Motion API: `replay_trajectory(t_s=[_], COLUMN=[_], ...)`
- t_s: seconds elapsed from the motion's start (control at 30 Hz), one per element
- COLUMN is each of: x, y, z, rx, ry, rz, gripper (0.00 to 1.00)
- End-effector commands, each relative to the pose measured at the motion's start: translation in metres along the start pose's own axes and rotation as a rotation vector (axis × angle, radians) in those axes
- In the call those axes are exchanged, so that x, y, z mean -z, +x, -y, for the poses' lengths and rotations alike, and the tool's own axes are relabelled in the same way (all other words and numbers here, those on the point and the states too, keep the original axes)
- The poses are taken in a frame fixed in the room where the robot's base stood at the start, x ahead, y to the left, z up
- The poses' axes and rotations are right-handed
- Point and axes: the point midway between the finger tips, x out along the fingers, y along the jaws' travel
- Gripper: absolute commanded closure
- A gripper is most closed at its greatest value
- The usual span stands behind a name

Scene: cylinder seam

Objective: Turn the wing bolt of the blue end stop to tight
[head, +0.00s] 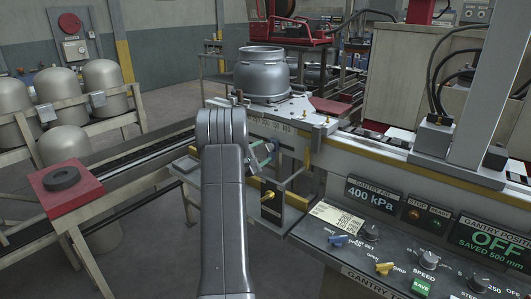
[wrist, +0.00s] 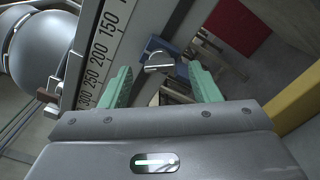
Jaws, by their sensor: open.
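The blue end stop (wrist: 180,70) is in the wrist view, just beyond my fingertips, beside the scale. Its metal wing bolt (wrist: 158,62) stands out on the near side, with the wing lying roughly across the picture. My gripper (wrist: 160,72) is open. Its two green fingers are apart, one to each side of the bolt in the picture, and nothing is held. I cannot tell whether either finger touches the bolt.
A numbered scale (wrist: 104,45) runs along the left of the wrist view, with a grey cylinder (wrist: 45,48) beyond it. A red plate (wrist: 240,24) and yellow edge (wrist: 296,98) lie right. In the head view, a control panel (head: 390,250) stands right and a red-topped stand (head: 64,194) left.

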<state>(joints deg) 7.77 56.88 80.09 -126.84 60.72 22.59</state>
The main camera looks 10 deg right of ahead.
Motion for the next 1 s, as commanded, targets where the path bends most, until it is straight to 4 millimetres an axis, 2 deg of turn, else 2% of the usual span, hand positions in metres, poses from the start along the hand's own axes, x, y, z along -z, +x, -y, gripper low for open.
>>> replay_trajectory(t_s=[0.1,0.3,0.5,0.67,0.9,1.0], x=[0.003,0.002,0.002,0.0,0.0,-0.001], y=[-0.03,-0.074,-0.103,-0.11,-0.111,-0.111], z=[0.001,0.001,0.001,0.001,0.0,-0.002], rx=[-0.003,-0.002,-0.001,0.0,0.0,0.001], ry=[0.0,0.001,0.001,0.0,0.0,0.013], rz=[-0.003,-0.003,-0.002,0.0,0.0,0.007], gripper=[0.44,0.44,0.44,0.44,0.44,0.63])
